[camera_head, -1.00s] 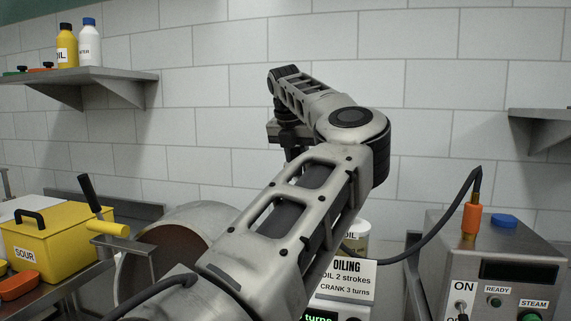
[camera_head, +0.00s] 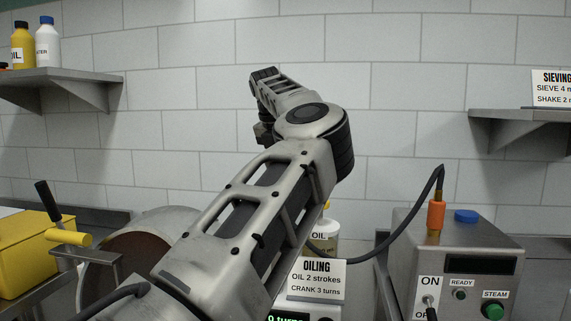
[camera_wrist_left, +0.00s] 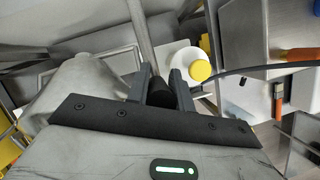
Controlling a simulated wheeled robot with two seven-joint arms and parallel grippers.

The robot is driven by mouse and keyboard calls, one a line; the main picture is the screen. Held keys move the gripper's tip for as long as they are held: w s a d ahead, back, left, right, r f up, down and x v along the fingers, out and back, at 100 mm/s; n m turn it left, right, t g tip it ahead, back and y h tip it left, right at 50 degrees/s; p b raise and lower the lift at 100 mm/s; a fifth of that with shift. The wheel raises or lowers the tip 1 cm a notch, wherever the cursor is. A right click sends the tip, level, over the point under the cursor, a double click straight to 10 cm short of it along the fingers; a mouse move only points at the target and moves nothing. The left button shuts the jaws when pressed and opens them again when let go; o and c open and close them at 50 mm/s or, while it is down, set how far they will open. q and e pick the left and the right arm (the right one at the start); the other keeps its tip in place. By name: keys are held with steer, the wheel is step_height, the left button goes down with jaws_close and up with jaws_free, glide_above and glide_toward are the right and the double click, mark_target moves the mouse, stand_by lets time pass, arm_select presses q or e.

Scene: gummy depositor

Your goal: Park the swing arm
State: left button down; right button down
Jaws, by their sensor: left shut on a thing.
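My left gripper (camera_wrist_left: 160,82) is shut on a dark grip (camera_wrist_left: 160,95) in the left wrist view. A straight grey rod (camera_wrist_left: 141,35) runs away from this grip; it looks like the swing arm, but its far end is out of view. In the head view my left arm crosses the middle. It hides the held grip and the gripper's fingers. My right gripper is in neither view.
A white bottle with a yellow cap (camera_wrist_left: 200,70) stands close beside the fingers. A steel drum (camera_head: 140,255), a black-handled crank (camera_head: 48,202) and a yellow box (camera_head: 25,250) are at left. A control box (camera_head: 455,265) with a cable is at right. An oiling card (camera_head: 317,278) stands between.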

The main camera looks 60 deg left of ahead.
arm_select(q)
steer(key=shift+d, duration=0.15)
steer(key=c, duration=1.2)
jaws_free()
steer(key=shift+w, duration=0.1)
steer(key=shift+c, duration=0.2)
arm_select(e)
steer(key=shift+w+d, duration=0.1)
arm_select(q)
steer(key=p+v, duration=0.1)
steer(key=v, duration=1.5)
steer(key=shift+p, duration=0.4)
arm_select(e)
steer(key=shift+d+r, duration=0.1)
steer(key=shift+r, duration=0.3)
